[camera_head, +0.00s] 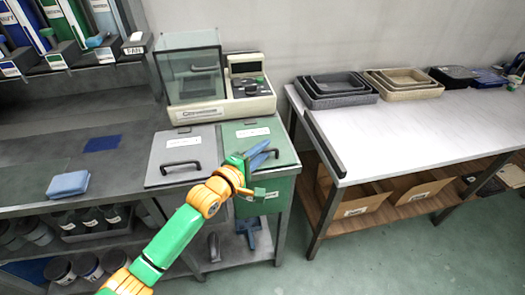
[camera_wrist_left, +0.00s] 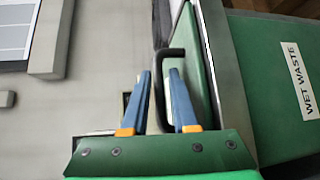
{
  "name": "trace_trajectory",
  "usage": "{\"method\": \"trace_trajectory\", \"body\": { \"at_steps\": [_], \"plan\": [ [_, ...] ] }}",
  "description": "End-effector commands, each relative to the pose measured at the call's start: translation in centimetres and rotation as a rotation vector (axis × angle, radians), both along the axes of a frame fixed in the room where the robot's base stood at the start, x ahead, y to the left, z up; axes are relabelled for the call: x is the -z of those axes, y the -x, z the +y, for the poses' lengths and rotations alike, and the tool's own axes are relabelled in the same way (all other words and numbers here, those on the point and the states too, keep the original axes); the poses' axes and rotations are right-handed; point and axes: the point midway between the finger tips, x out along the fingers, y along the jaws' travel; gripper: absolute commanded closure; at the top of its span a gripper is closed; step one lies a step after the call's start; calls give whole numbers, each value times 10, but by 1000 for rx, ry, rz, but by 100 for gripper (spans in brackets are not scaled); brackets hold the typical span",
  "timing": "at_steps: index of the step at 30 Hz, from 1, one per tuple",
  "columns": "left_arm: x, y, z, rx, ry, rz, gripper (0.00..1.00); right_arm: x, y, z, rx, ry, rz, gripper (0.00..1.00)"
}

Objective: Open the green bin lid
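The green bin (camera_head: 270,188) is set into the right end of the grey workbench. Its green lid (camera_head: 240,130) lies flat and shut, with a white label. In the left wrist view the bin front (camera_wrist_left: 262,75) reads "WET WASTE", and the lid's black handle (camera_wrist_left: 161,95) stands up from it. My left gripper (camera_wrist_left: 160,72) is over the lid with blue fingers apart, one on each side of the handle bar. Narrow gaps seem to show beside the bar. In the head view the left gripper (camera_head: 261,155) partly hides the handle. My right gripper is not in view.
A grey lid (camera_head: 182,150) with a black handle is just left of the green one. A scale (camera_head: 250,92) with a glass box stands behind both. A white table (camera_head: 410,120) with trays is at right, past a gap. A blue cloth (camera_head: 68,184) lies left.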

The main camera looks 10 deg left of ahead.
Motion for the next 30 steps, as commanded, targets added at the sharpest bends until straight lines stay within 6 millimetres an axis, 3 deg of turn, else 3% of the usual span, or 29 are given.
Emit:
{"method": "trace_trajectory", "body": {
  "at_steps": [3,6,7,30],
  "plan": [
    [0,0,0,0,0,0,73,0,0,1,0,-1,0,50],
    [0,0,0,0,0,0,97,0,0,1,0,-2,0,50],
    [0,0,0,0,0,0,100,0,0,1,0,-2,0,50],
    [0,0,0,-1,0,0,100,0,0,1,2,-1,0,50]
  ]
}}
